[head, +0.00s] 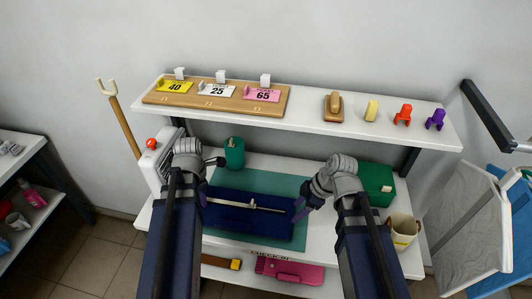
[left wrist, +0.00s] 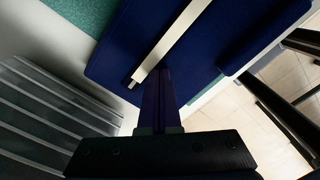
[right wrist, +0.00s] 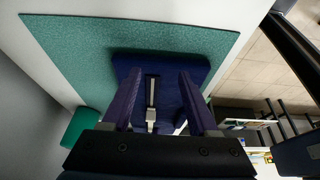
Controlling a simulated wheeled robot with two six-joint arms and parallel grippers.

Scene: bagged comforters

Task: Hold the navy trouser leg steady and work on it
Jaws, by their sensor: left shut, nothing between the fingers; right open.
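The navy trouser leg (head: 246,224) lies flat on a green mat (head: 250,182) on the white table. A pale, narrow strip (head: 232,203) runs lengthwise along it; it also shows in the left wrist view (left wrist: 176,38). My left gripper (head: 204,192) is shut and empty at the leg's left end, its fingers beside the strip's end in the left wrist view (left wrist: 163,72). I cannot tell whether it touches the cloth. My right gripper (head: 302,208) is open at the right end. Its fingers stand either side of the strip and a small grey piece (right wrist: 152,116) in the right wrist view.
A green canister (head: 235,153) stands behind the mat. A green box (head: 377,184) and a cream cup (head: 403,230) are at the right. A white device with a red knob (head: 151,143) is at the left. A raised shelf (head: 310,120) with number tags crosses the back.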

